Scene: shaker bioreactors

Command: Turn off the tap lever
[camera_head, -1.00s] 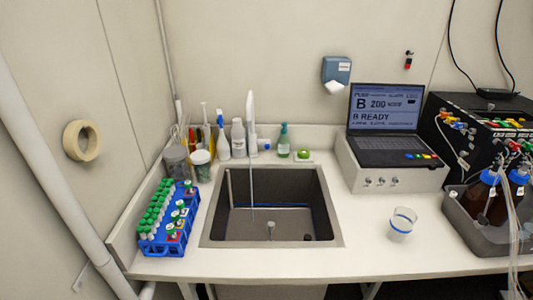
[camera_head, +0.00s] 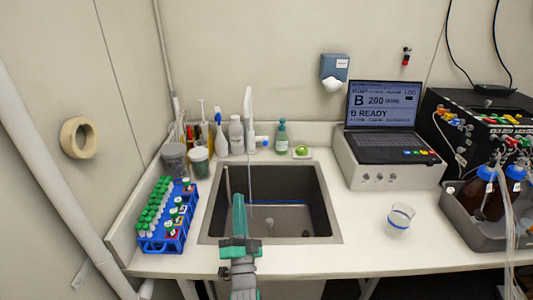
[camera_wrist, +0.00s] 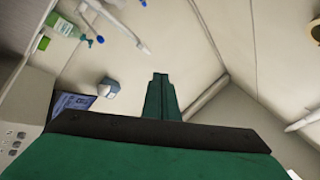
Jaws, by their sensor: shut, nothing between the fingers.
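The white tap (camera_head: 248,125) stands upright behind the dark sink, and a thin stream of water (camera_head: 251,185) falls from it into the basin. Its lever (camera_head: 262,140), with a blue end, points right from the tap's lower body. My green gripper (camera_head: 239,203) is shut and empty, over the front of the sink, pointing to the back, well short of the lever. In the wrist view my shut fingers (camera_wrist: 160,97) point at bare wall. A slim white shape that looks like the tap (camera_wrist: 125,28) is at upper left there; I cannot clearly tell the lever.
The sink (camera_head: 330,215) is set in a white counter. A green pump bottle (camera_head: 282,138) and white bottles (camera_head: 236,136) flank the tap closely. A blue tube rack (camera_head: 165,235) is left, a cup (camera_head: 400,218) and laptop (camera_head: 383,120) right. The front counter is clear.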

